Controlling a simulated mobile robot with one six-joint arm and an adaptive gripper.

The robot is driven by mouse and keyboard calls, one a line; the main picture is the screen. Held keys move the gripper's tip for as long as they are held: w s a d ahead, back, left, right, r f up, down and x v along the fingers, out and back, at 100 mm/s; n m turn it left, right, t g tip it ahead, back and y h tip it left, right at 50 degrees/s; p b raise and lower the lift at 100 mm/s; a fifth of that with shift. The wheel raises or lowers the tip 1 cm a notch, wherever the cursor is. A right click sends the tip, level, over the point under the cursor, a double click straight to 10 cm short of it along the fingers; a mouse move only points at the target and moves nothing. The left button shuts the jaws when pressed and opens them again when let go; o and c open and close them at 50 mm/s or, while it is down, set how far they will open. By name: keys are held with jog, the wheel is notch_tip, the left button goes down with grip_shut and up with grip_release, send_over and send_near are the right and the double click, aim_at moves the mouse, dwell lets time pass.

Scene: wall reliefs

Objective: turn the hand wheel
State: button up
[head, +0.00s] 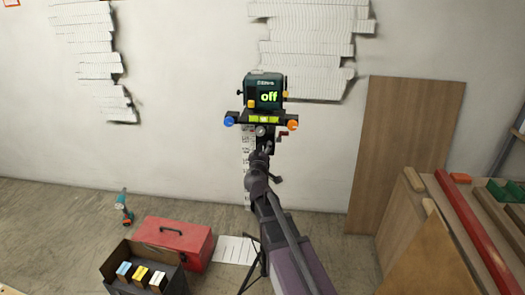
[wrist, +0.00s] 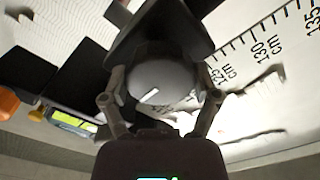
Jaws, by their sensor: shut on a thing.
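The hand wheel (wrist: 152,72) is a dark grey round knob with a short white mark on its face. The mark slants up to the right in the wrist view. My gripper (wrist: 160,84) has one finger on each side of the wheel and is shut on its rim. In the head view, my gripper (head: 265,149) reaches up to the small round wheel (head: 261,131) below a yellow-green spirit level (head: 264,119). Above sits a dark teal device (head: 264,90) whose display reads "off". A blue knob (head: 229,121) and an orange knob (head: 292,125) flank the level.
A scale marked in cm (wrist: 262,45) runs beside the wheel. A red toolbox (head: 173,240), an open dark box (head: 125,262) and a teal drill (head: 123,207) stand on the floor at left. Wooden boards (head: 405,150) lean on the wall at right.

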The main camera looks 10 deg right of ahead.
jog(key=m, duration=0.3)
jog(key=shift+m, duration=2.2)
jog(key=o, duration=1)
jog(key=shift+c, duration=0.2)
jog(key=v, duration=1.2)
jog(key=shift+r, duration=0.1)
